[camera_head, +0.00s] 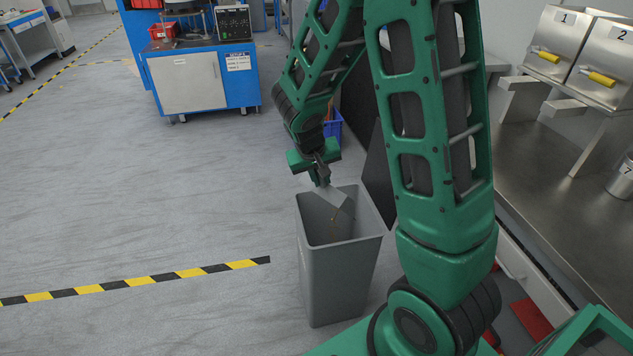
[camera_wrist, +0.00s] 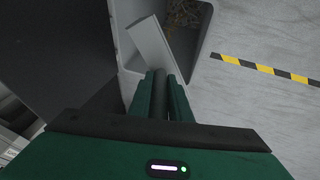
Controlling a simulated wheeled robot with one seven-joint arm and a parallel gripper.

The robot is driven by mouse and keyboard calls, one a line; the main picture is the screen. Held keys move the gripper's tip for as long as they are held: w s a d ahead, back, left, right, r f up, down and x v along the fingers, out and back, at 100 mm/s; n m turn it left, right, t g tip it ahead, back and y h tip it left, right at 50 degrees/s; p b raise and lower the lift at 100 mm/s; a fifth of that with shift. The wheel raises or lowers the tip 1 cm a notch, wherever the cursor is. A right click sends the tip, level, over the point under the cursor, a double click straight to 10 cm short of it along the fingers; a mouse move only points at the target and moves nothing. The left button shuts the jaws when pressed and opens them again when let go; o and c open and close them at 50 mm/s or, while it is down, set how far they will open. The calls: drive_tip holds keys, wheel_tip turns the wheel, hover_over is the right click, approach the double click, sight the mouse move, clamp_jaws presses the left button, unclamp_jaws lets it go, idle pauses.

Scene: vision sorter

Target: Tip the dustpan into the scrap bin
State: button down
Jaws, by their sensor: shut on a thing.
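The grey scrap bin (camera_head: 340,262) stands on the floor in the middle of the head view, its open top facing up. My gripper (camera_head: 321,178) is above the bin's far edge, shut on the handle of the dustpan (camera_head: 332,195). The grey dustpan is tilted, with its pan over the bin's opening. In the wrist view the dustpan (camera_wrist: 152,42) reaches out from my gripper (camera_wrist: 162,78) over the bin (camera_wrist: 205,52). Brownish scraps (camera_wrist: 182,14) show inside the bin. A few brownish bits also show near the pan's lip in the head view.
A steel bench (camera_head: 565,215) with numbered dispensers (camera_head: 560,45) runs along the right. A dark panel (camera_head: 378,180) stands right behind the bin. A blue cabinet (camera_head: 205,80) is at the back. Floor to the left is clear, with a yellow-black stripe (camera_head: 135,282).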

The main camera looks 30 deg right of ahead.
drive_tip(key=shift+w+d+r+y, duration=0.1)
drive_tip(key=shift+d+r+y, duration=0.1)
drive_tip(key=shift+d, duration=0.2)
drive_tip(key=shift+w+d+r+y, duration=0.1)
drive_tip(key=shift+d+y, duration=0.1)
drive_tip(key=shift+d, duration=0.15)
drive_tip(key=shift+a, duration=0.1)
drive_tip(key=shift+a+r+h, duration=0.1)
drive_tip(key=shift+h, duration=0.7)
drive_tip(key=t+h, duration=0.1)
drive_tip(key=h, duration=0.1)
drive_tip(key=r+h, duration=0.1)
drive_tip(key=h, duration=0.1)
drive_tip(key=shift+r+n+t+h, duration=0.1)
drive_tip(key=shift+n+t+h, duration=0.2)
drive_tip(key=shift+t, duration=0.1)
drive_tip(key=shift+r+t+h, duration=0.4)
drive_tip(key=shift+t+h, duration=0.05)
drive_tip(key=shift+h, duration=0.8)
drive_tip(key=shift+r+t+h, duration=0.35)
drive_tip(key=shift+t+h, duration=0.1)
drive_tip(key=shift+h, duration=0.8)
drive_tip(key=shift+d, duration=0.2)
